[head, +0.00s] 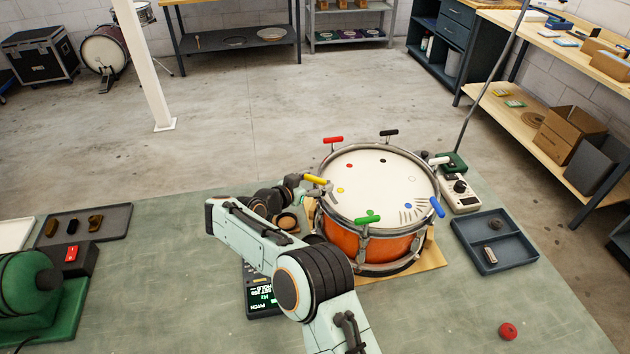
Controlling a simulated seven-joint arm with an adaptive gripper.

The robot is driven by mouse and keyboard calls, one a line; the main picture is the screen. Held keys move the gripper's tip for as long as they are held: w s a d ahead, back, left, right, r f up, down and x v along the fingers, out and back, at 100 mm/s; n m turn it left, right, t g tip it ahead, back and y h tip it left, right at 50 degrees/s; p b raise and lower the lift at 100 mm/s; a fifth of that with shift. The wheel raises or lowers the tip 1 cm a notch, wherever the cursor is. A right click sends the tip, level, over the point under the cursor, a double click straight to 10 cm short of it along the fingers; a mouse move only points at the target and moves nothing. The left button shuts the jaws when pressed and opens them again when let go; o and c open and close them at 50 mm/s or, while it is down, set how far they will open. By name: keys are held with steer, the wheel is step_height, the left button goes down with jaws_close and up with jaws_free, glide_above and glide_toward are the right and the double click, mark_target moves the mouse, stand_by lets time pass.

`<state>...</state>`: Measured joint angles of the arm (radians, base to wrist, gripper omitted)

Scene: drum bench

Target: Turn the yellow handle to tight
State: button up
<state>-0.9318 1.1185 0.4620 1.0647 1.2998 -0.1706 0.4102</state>
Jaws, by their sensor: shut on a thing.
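The yellow handle (316,179) is at the left side of the rim of an orange drum (385,249) with a white head. It lies roughly level and points up and left, with a yellow dot beside it on the drum head. My gripper (301,181) is at the left end of the yellow handle and is shut on it. The fingertips are small and partly hidden by my own arm. Red (333,140), black (389,133), blue (437,207) and green (368,217) handles also stand around the rim.
The drum sits on a wooden board (434,262) on the green bench. A dark tray (495,241) and a small meter (460,194) are to its right. A red ball (508,331) lies front right. A display box (262,299) is partly behind my arm.

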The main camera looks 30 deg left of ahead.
steer(key=shift+f+m+h, duration=0.25)
steer(key=shift+m+h, duration=0.35)
steer(key=shift+h, duration=0.1)
steer(key=o, duration=1.2)
steer(key=shift+c, duration=0.2)
steer(key=shift+r, duration=0.1)
